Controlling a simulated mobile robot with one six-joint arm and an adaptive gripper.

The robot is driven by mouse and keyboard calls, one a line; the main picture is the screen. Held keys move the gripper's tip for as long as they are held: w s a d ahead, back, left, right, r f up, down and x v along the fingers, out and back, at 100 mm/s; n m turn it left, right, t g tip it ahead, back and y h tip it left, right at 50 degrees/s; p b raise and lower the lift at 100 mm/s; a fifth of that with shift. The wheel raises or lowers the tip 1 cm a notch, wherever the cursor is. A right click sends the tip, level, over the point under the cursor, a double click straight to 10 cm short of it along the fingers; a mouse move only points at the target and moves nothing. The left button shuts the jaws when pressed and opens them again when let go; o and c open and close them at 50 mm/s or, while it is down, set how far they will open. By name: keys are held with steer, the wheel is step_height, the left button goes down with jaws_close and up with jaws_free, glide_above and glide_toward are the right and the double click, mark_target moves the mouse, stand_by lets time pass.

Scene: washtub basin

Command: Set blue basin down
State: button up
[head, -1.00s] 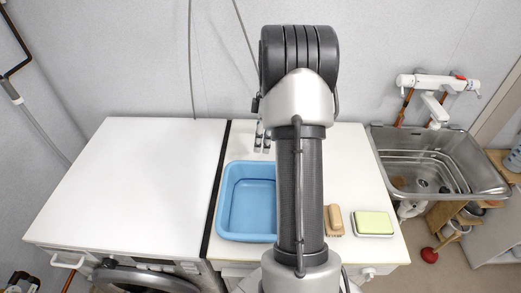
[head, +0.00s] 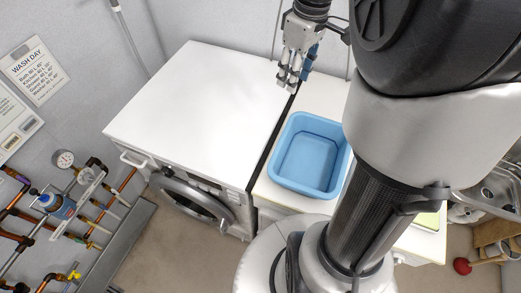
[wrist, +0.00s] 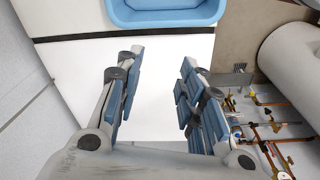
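The blue basin (head: 309,156) is upright and looks empty. It rests on the white countertop to the right of the dark gap in the head view, partly bordered by my arm on its right. Part of the basin (wrist: 168,14) also shows at the top edge of the wrist view. My gripper (head: 287,82) is behind the basin, near the back of the gap, apart from it. In the wrist view my gripper (wrist: 160,68) has its two blue-padded fingers spread with nothing between them.
The white washing machine top (head: 200,108) left of the gap is clear. Pipes with a gauge (head: 64,158) run along the left wall. A metal sink (head: 492,190) is at the right, partly hidden by my arm.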

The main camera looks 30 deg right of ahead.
steer(key=s+a+m+t, duration=0.3)
steer(key=s+a+m, duration=0.1)
steer(key=s+a, duration=1.1)
steer(key=shift+s+a+m, duration=0.2)
steer(key=shift+a+m, duration=0.1)
steer(key=shift+a, duration=0.95)
steer(key=shift+f+b, duration=0.4)
steer(key=shift+d, duration=0.15)
